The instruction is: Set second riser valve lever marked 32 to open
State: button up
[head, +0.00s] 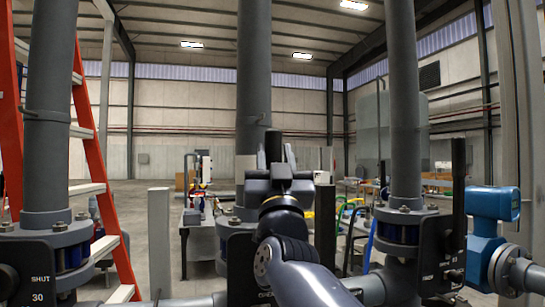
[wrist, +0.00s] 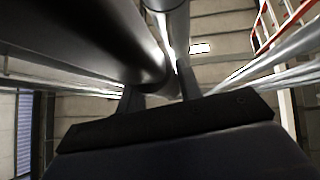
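The second riser (head: 254,70) is a thick grey pipe in the middle of the head view. Its dark valve plate (head: 240,268) is mostly behind my arm, so the number 32 and most of the lettering are hidden. A black upright bar (head: 273,146), seemingly this valve's lever, shows its top at my gripper (head: 276,160). Its lower part and pivot are hidden. In the wrist view my gripper's two fingers (wrist: 160,92) stand apart. I cannot make out the lever between them there, nor tell whether they touch it.
The left valve plate (head: 30,285) is marked SHUT and 30. The right valve has an upright black lever (head: 458,185). A blue meter (head: 490,225) stands at far right. An orange ladder (head: 95,160) stands at left. A grey post (head: 159,240) rises between the left and middle risers.

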jog(key=o, duration=0.4)
jog(key=shift+d, duration=0.1)
jog(key=shift+c, duration=0.2)
jog(key=shift+f, duration=0.15)
jog(key=b+v, duration=0.1)
jog(key=v, duration=0.9)
jog(key=shift+s+f, duration=0.2)
jog(key=shift+s, duration=0.1)
jog(key=shift+w+r, duration=0.1)
jog(key=p+x, duration=0.1)
jog(key=x, duration=0.9)
jog(key=shift+w+r, duration=0.25)
jog(key=shift+s, duration=0.1)
